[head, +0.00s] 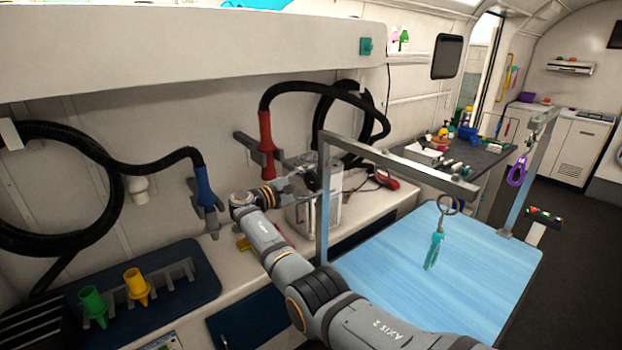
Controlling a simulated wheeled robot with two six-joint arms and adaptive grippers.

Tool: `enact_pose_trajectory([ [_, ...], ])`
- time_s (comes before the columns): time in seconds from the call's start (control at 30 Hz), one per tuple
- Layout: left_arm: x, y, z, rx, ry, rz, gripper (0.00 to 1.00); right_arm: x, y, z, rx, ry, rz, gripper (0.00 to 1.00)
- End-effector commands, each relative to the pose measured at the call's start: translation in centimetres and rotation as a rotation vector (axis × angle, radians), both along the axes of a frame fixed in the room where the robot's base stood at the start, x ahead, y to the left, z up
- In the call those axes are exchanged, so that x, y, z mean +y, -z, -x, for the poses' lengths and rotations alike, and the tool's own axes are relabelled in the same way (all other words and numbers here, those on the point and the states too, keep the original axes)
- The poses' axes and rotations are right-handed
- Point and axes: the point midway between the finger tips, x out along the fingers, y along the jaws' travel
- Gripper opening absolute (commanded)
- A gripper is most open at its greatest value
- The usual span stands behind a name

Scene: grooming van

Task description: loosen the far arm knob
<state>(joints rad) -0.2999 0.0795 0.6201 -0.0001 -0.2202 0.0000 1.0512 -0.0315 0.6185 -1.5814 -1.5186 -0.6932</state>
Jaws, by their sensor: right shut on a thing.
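A blue-topped grooming table (470,275) has a grey metal post (322,215) at its left side, with a bar (425,170) reaching out from the post's top. A second post (518,195) stands at the table's right side. The knob is small and mostly hidden by the fingers. I cannot tell how far it is turned. My left gripper is out of view.
A teal tool (435,250) hangs from the bar by a ring, and a purple loop (518,170) hangs at the right post. Red (266,145) and blue (206,185) hose nozzles hang on the wall.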

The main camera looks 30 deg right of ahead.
Motion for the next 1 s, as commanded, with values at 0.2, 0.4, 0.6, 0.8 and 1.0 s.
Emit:
enact_pose_trajectory([
  [0.2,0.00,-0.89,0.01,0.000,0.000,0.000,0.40,0.03,-0.05,-0.01,0.128,-0.001,0.009,0.28],
  [0.4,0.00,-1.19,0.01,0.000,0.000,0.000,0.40,0.03,0.03,0.00,0.196,-0.001,0.015,0.28],
  [0.6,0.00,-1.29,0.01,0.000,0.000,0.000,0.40,0.03,0.11,-0.01,0.225,-0.001,0.017,0.28],
  [0.8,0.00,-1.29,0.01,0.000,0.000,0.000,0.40,0.04,0.16,0.00,0.230,0.000,0.017,0.28],
  [1.0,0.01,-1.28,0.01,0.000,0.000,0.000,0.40,0.04,0.17,0.01,0.229,0.000,0.017,0.28],
])
